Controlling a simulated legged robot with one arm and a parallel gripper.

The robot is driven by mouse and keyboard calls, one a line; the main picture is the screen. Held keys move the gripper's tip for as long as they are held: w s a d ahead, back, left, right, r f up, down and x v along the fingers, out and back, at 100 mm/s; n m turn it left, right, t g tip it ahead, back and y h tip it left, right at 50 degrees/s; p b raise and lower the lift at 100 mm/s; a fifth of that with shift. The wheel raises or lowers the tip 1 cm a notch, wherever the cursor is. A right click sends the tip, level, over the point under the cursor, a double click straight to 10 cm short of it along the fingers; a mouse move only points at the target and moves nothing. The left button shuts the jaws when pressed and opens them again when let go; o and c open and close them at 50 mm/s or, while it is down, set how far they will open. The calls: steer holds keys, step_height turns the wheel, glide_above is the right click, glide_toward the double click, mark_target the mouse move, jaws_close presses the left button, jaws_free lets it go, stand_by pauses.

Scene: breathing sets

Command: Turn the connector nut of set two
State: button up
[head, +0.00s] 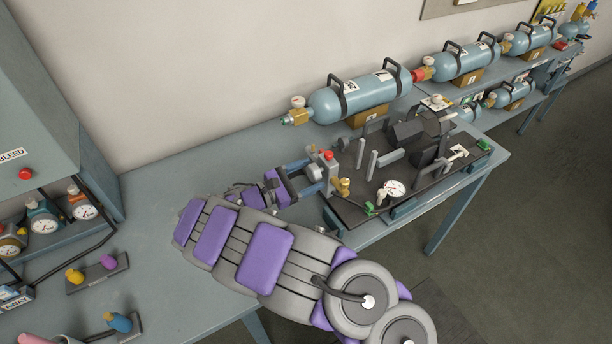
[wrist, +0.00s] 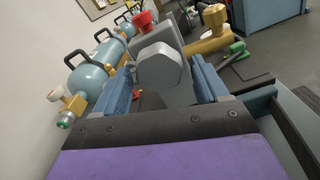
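My gripper (head: 316,173) reaches the left end of the black-based breathing set (head: 370,205) on the table. Its two blue fingers are apart. In the wrist view my gripper (wrist: 162,80) has a rounded grey knob-like part (wrist: 160,70) between its fingers, with what looks like a gap on each side. This may be the connector nut; I cannot tell for sure. Behind it is a grey block (wrist: 170,32) with a red cap (wrist: 144,20). A brass fitting (wrist: 207,40) is to the right. No readable label shows which set is set two.
A blue cylinder (head: 360,99) with black handles lies behind the set, near the wall. More cylinders (head: 466,63) line the tables beyond. A gauge cabinet (head: 45,110) stands at left. Small racks with coloured caps (head: 98,272) lie front left. The table between is mostly clear.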

steer(key=shift+o, duration=0.4)
steer(key=shift+a, duration=0.15)
steer(key=p+v, duration=0.2)
steer(key=v, duration=1.5)
steer(key=shift+f+p, duration=0.15)
steer(key=shift+p, duration=0.25)
steer(key=shift+a, duration=0.1)
